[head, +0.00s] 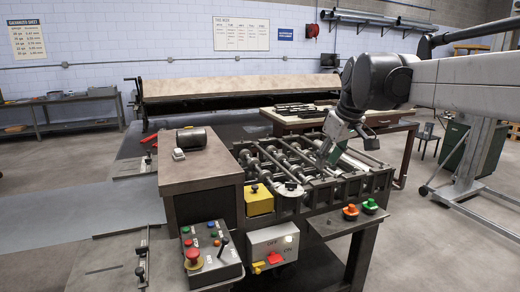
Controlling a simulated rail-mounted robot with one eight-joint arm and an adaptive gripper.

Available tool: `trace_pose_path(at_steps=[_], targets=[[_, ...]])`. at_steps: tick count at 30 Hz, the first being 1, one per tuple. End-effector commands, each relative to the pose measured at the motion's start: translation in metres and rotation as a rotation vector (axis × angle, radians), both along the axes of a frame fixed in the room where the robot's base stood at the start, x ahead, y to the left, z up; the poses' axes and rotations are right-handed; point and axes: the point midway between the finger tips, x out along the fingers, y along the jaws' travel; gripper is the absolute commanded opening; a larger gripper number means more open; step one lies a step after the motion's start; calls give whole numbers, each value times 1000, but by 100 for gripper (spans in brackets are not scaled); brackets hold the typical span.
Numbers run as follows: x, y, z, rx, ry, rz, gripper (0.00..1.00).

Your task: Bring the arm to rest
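My arm (455,84) reaches in from the right, and its dark wrist bends down over the roller machine. My gripper (332,150) points down over the right part of the roller machine (342,188). It is small and dark against the rollers, so I cannot tell whether its fingers are open or shut, or whether they touch the machine. A small green patch shows beside the gripper, and I cannot tell what it belongs to.
A control box (208,252) and a switch box (272,246) sit at the machine's front. Green and orange knobs (360,209) sit on a right-hand shelf. A brown-topped cabinet (200,165) adjoins left.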

Motion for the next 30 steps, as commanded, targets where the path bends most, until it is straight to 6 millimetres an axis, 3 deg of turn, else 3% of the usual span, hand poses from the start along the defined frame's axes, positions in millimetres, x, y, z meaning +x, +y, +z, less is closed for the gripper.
trace_pose_path(at_steps=[1,11,18,24,30], targets=[[-18,-1,-4,3,-7,-25,28],[-121,-7,-40,32,-62,-205,28],[-194,-12,-83,64,-106,-329,28],[-249,-17,-129,95,-147,-428,28],[-286,-20,-167,123,-177,-499,28]])
